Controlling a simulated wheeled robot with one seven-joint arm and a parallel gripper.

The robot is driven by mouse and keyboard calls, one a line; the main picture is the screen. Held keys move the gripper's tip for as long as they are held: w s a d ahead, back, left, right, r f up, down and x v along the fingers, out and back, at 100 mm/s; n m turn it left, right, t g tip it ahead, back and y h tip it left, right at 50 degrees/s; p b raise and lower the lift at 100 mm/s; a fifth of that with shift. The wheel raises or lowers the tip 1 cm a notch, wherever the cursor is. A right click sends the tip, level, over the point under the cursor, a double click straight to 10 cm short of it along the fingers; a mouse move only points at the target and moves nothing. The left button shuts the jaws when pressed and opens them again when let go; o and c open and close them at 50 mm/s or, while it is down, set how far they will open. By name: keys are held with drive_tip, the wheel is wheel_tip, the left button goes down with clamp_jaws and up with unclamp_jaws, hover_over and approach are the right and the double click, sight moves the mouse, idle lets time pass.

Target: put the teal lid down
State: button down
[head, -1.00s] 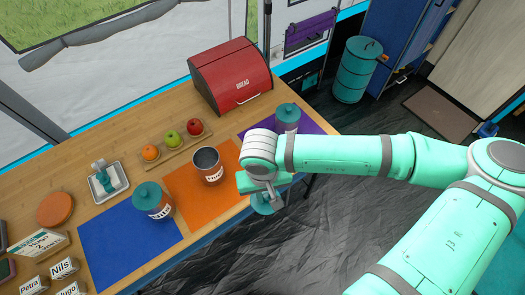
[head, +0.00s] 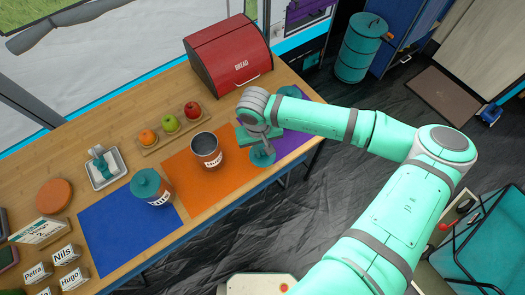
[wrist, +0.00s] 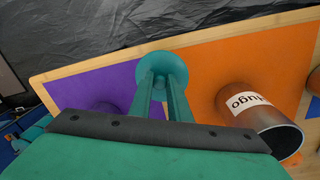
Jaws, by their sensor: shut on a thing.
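The teal lid (head: 262,158) is held by my gripper (head: 260,146), over the front part of the table between the orange and purple mats. In the wrist view the lid (wrist: 163,62) is a round disc at the ends of the two fingers, which are shut on it. I cannot tell how high it is above the table. An open metal canister (head: 207,150) stands uncovered on the orange mat (head: 185,170); its label reads Hugo in the wrist view (wrist: 240,103). The purple mat (wrist: 110,80) is partly hidden by my arm.
A canister with a teal lid (head: 146,183) stands on the blue mat (head: 115,235). A red bread box (head: 228,65), a fruit board (head: 177,132), a tray (head: 106,168) and an orange disc (head: 54,195) sit farther back. The orange mat's front is clear.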

sight(262, 152)
drive_tip(key=shift+w+a+f, duration=0.1)
drive_tip(key=shift+w+f, duration=0.85)
drive_tip(key=shift+f, duration=1.55)
drive_tip(key=c, duration=1.6)
unclamp_jaws()
drive_tip(key=shift+c, duration=0.2)
